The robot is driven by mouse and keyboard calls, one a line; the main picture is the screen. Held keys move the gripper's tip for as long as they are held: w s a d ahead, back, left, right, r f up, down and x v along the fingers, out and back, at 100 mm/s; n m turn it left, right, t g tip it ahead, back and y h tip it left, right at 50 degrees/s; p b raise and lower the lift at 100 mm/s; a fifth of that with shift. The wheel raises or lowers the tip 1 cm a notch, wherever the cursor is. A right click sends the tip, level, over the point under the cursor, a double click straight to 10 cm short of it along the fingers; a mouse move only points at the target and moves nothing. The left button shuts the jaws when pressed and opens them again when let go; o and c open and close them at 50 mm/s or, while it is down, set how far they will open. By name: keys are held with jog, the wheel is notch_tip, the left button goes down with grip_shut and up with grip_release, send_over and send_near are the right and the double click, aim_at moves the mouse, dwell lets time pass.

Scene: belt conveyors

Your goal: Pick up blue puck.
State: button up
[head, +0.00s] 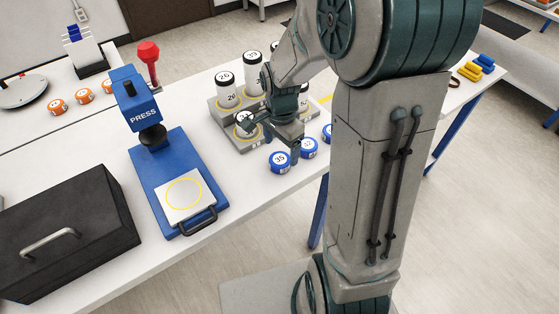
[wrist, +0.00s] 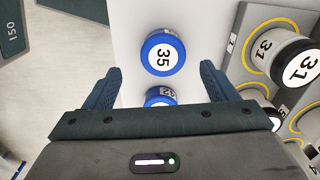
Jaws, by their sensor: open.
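Several blue pucks stand in a row on the white table in front of the rack. The blue puck marked 35 (head: 279,162) is at the near left end of the row. In the wrist view puck 35 (wrist: 162,52) lies ahead, centred between the fingers. A second blue puck (head: 308,148) is beside it; in the wrist view a blue puck (wrist: 160,96) is partly hidden by my gripper's body. A third blue puck (head: 327,134) is partly behind my arm. My gripper (head: 271,139) is open and empty, above the row and rack edge; its fingers (wrist: 160,70) are spread wide.
A grey stepped rack (head: 222,117) with numbered white-and-black cylinders stands close beside my gripper. A blue press (head: 152,160) and a black box (head: 70,225) are to the left. Orange pucks (head: 84,96) lie at the back left. The table's front edge is near the blue pucks.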

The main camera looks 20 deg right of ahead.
aim_at(280, 159)
jog(key=shift+w+f+p, duration=0.2)
jog(key=shift+f+p, duration=0.35)
jog(key=shift+f, duration=2.15)
jog(key=shift+c, duration=0.3)
jog(key=c, duration=1)
